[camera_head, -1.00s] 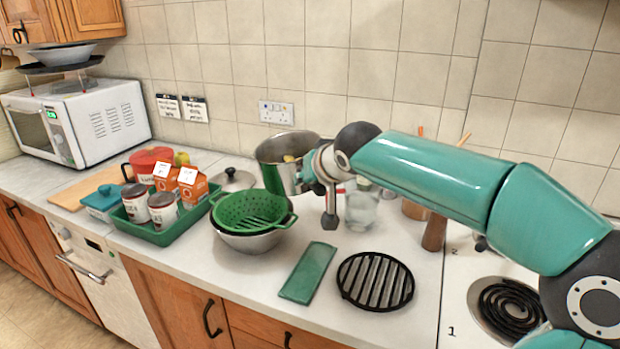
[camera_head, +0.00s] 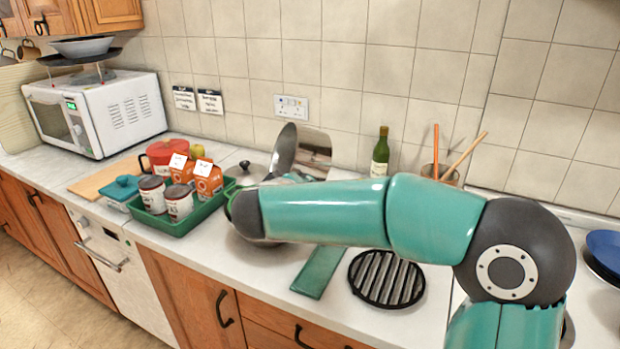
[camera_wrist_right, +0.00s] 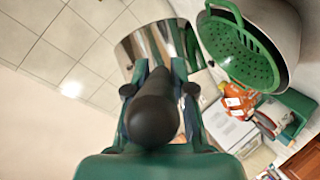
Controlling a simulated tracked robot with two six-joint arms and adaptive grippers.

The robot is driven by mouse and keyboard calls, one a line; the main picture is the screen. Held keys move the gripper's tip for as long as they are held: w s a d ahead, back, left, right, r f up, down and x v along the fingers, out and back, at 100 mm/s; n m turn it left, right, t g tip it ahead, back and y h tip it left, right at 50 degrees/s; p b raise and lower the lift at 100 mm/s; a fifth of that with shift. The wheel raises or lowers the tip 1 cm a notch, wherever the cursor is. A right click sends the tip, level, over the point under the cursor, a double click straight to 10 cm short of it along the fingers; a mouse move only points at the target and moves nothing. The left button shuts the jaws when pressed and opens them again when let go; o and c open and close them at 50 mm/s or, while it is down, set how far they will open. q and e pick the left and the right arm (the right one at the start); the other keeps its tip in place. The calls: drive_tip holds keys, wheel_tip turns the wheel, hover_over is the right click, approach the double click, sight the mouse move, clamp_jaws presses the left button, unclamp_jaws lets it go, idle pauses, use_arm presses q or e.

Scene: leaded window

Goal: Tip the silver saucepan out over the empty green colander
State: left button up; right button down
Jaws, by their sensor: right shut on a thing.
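The silver saucepan (camera_head: 316,147) is raised and tipped far onto its side behind my right arm in the head view. It also shows beyond the fingers in the right wrist view (camera_wrist_right: 144,47). My right gripper (camera_wrist_right: 155,92) is shut on its black handle (camera_wrist_right: 153,122); in the head view my arm hides the grip. The green colander (camera_wrist_right: 238,47) sits in a silver bowl (camera_wrist_right: 289,33), beside the pan in the wrist view. I see no food in its visible part. My arm hides most of it in the head view. My left gripper is out of view.
A green tray (camera_head: 178,226) with cans and orange cartons stands left of the colander. A green board (camera_head: 318,272) and black round trivet (camera_head: 386,279) lie in front. A wine bottle (camera_head: 380,157) and a utensil pot (camera_head: 440,174) stand behind my arm.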

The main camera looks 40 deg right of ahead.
drive_tip(key=w+a+f+n+t+h+b, duration=0.2)
drive_tip(key=w+a+f+n+h, duration=0.1)
drive_tip(key=a+n+h, duration=0.3)
drive_tip(key=shift+w+a+f+n, duration=0.2)
drive_tip(key=shift+a+n, duration=0.2)
drive_tip(key=shift+n, duration=0.6)
drive_tip(key=shift+r, duration=0.1)
idle(0.7)
drive_tip(key=shift+r+p, duration=0.6)
drive_tip(key=shift+r, duration=1.3)
